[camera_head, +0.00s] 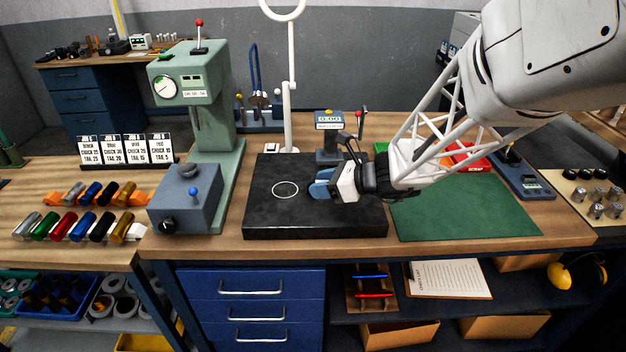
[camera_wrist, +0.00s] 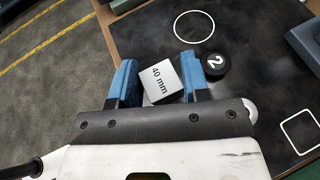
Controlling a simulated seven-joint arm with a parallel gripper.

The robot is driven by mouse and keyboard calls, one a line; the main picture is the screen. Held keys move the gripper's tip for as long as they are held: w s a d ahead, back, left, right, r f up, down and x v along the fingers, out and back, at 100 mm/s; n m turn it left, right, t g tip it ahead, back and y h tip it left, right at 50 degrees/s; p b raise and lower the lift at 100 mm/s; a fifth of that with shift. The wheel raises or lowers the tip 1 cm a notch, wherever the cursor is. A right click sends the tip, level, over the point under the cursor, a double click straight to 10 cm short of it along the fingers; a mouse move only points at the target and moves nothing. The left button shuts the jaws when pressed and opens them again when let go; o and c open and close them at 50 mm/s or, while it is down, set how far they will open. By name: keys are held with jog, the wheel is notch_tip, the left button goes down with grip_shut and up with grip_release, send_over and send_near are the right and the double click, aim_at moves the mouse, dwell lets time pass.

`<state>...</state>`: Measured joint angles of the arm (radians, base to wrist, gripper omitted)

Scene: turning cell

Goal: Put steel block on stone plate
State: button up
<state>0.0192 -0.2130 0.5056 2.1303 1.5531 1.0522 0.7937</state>
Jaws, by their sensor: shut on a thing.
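The steel block (camera_wrist: 162,80) is a pale grey block marked "40 mm". In the wrist view it sits between the blue fingers of my gripper (camera_wrist: 160,82), turned at an angle. My gripper (camera_head: 322,187) is shut on it. In the head view the fingers show over the right half of the stone plate (camera_head: 270,222), and I cannot make out the block there. The plate is black, with a white circle outline, and also shows in the wrist view (camera_wrist: 245,62). How far the block is above the plate is unclear.
A black disc marked "2" (camera_wrist: 214,65) lies beside the right finger. A gauge with a display (camera_head: 329,122) stands behind the plate. A green press (camera_head: 205,95) and grey control box (camera_head: 184,198) stand left. A green mat (camera_head: 470,218) lies clear at right.

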aim_at(307, 177)
jog(key=w+a, duration=0.1)
jog(key=w, duration=0.4)
jog(key=w+a+f, duration=0.1)
jog(key=w, duration=0.4)
jog(key=w+a, duration=0.1)
jog(key=w, duration=0.4)
jog(key=shift+w+a+f, duration=0.25)
jog(key=shift+w+a, duration=0.05)
jog(key=shift+f, duration=1.75)
jog(key=o, duration=1.1)
jog(key=shift+f, duration=0.15)
jog(key=shift+r, duration=0.2)
